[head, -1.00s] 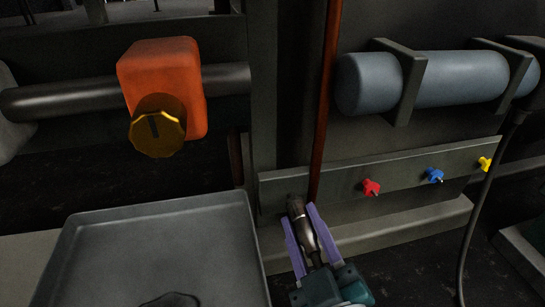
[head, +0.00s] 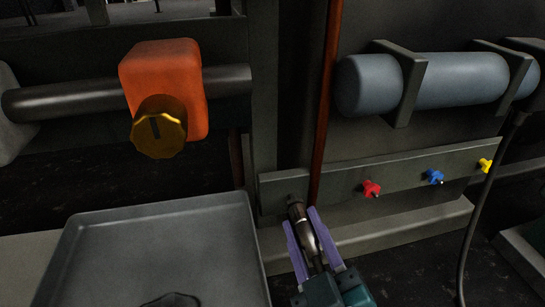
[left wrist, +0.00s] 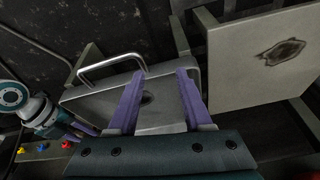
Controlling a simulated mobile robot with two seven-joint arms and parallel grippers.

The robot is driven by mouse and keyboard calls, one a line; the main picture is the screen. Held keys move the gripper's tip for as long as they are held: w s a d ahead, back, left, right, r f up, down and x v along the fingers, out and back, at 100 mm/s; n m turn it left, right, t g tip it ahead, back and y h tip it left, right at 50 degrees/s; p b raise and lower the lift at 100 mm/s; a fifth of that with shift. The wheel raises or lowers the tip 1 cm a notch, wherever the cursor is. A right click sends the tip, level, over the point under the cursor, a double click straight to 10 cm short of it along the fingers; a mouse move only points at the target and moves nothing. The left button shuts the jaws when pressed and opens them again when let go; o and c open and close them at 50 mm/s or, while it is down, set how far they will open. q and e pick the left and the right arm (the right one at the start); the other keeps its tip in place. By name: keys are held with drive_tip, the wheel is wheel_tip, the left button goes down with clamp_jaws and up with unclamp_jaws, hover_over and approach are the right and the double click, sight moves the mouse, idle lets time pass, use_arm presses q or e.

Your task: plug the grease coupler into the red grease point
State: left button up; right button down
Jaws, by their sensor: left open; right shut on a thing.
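The red grease point (head: 371,188) sticks out of a grey plate (head: 330,186) in the head view, left of a blue and a yellow one. It also shows at the lower left of the left wrist view (left wrist: 67,144). My right gripper (head: 300,216) is shut on the dark metallic grease coupler (head: 303,226). The coupler's tip is by the plate's left end, left of the red point and apart from it. A small dark stub seems to sit behind the tip; whether they touch is unclear. My left gripper (left wrist: 162,80) is open in its wrist view, with nothing between its fingers.
The blue (head: 435,177) and yellow (head: 485,165) points sit farther right. A dark hose (head: 467,235) hangs at the right. A thin red-brown upright pipe (head: 325,110) stands just behind the coupler. A grey tray (head: 150,240) lies left, below an orange block (head: 163,80) with a yellow knob.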

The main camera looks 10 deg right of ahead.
sight(317, 258)
drive_tip(key=shift+s+r, duration=0.1)
drive_tip(key=shift+s, duration=0.45)
drive_tip(key=shift+s+p, duration=0.5)
drive_tip(key=shift+s, duration=0.55)
drive_tip(key=shift+d, duration=0.1)
